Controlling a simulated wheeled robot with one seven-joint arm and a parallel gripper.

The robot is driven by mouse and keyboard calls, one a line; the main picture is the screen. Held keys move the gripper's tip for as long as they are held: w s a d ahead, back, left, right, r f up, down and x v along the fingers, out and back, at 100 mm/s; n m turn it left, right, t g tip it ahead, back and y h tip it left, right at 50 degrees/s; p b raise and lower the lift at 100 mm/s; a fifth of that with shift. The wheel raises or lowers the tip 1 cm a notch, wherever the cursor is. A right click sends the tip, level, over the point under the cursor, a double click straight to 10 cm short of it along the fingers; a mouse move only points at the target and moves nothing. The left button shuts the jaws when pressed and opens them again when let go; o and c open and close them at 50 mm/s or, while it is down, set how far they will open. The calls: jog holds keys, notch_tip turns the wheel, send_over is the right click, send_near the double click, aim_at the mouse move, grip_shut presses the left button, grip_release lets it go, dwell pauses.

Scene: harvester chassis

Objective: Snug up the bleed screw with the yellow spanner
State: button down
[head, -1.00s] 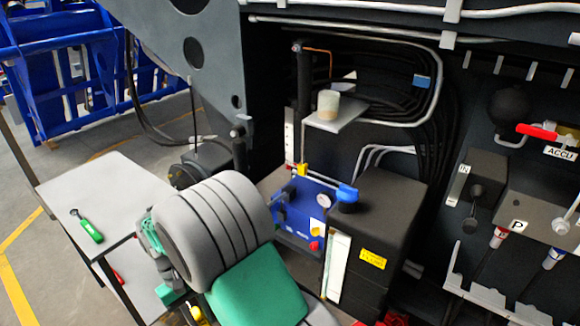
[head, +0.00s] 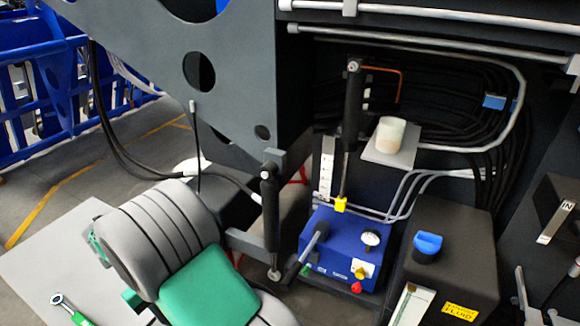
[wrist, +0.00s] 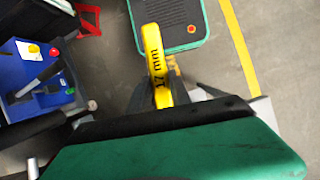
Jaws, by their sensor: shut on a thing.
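In the wrist view my gripper (wrist: 165,98) is shut on the yellow spanner (wrist: 157,52), which is marked "17 mm" and points away from the fingers over the floor. The head view does not show the gripper or the spanner; only my grey and green arm shows there. The blue pump unit (head: 322,240) stands at the middle right of the head view, with a gauge, a black lever and yellow, red and green fittings. It also shows at the left of the wrist view (wrist: 30,85), apart from the spanner. I cannot tell which fitting is the bleed screw.
A black tank (head: 447,250) with a blue cap stands right of the pump. A black cylinder (head: 270,215) stands upright left of it. A shelf (head: 377,155) holds a pale cup. A green-handled ratchet (head: 68,306) lies on a grey table (head: 45,265). A teal-edged case (wrist: 167,22) lies on the floor.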

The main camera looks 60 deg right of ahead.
jog(key=w+d+r+h, duration=0.2)
jog(key=w+d+r, duration=0.15)
jog(key=d, duration=0.55)
jog(key=w+d+r+h, duration=0.3)
jog(key=d+r, duration=0.1)
jog(key=d, duration=0.6)
jog(key=s+d+r+n+t+h, duration=0.1)
jog(key=s+d+r+h, duration=0.2)
jog(key=d+r, duration=0.45)
jog(key=s+d+r+t+h, duration=0.1)
jog(key=s+d+r+h, duration=0.3)
jog(key=d, duration=0.6)
jog(key=s+d+r+m+t+h, duration=0.1)
jog(key=s+d+r, duration=0.4)
jog(key=s+r, duration=0.25)
jog(key=s+d+r+h, duration=0.2)
jog(key=s+d+r, duration=0.4)
jog(key=r, duration=0.3)
jog(key=s+d+r+m+g+h, duration=0.1)
jog(key=s+r+m+g, duration=0.2)
jog(key=s+r, duration=1)
jog(key=shift+s+m+g, duration=0.3)
jog(key=shift+s+g, duration=0.3)
jog(key=shift+s, duration=0.65)
jog(key=shift+s+d, duration=0.1)
